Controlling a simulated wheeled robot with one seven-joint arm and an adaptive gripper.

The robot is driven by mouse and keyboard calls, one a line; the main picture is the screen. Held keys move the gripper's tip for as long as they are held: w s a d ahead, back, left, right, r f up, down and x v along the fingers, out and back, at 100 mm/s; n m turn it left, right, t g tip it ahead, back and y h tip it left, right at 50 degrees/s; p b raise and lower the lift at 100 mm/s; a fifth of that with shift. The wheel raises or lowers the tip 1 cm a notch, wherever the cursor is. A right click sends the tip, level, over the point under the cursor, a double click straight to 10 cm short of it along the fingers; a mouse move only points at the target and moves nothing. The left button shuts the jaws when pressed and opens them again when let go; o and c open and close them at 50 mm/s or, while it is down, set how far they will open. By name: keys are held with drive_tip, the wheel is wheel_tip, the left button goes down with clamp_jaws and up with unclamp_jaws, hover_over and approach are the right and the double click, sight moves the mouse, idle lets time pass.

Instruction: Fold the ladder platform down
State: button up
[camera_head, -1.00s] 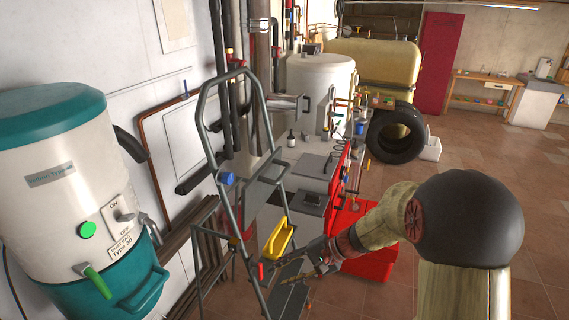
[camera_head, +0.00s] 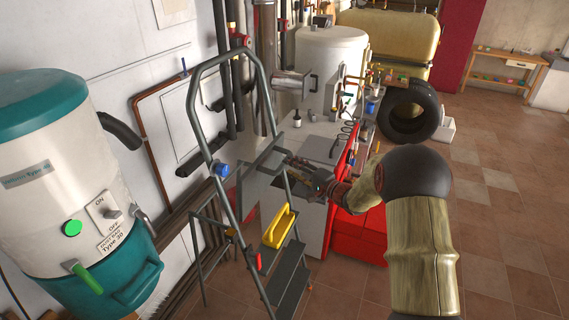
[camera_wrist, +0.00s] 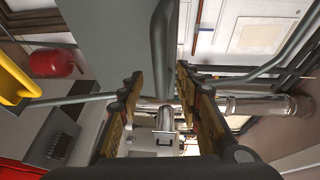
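The grey stepladder (camera_head: 196,125) stands open beside the white wall, with a blue knob (camera_head: 221,170) on its left rail. Its grey platform (camera_head: 264,160) sits between the rails above the yellow tray (camera_head: 279,227); its exact tilt is hard to tell. My gripper (camera_head: 291,161) is at the platform's right side, close to the right rail. In the wrist view, the fingers (camera_wrist: 163,95) are spread, with a grey ladder tube (camera_wrist: 163,45) running between them and a broad grey panel beside it. Contact cannot be made out.
A teal-and-white dust collector (camera_head: 70,180) stands at the left. A red cabinet (camera_head: 358,232) and white boiler unit (camera_head: 326,70) stand behind the ladder. Tiled floor is free at the right.

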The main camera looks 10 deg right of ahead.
drive_tip(key=shift+x, duration=2.25)
clamp_jaws()
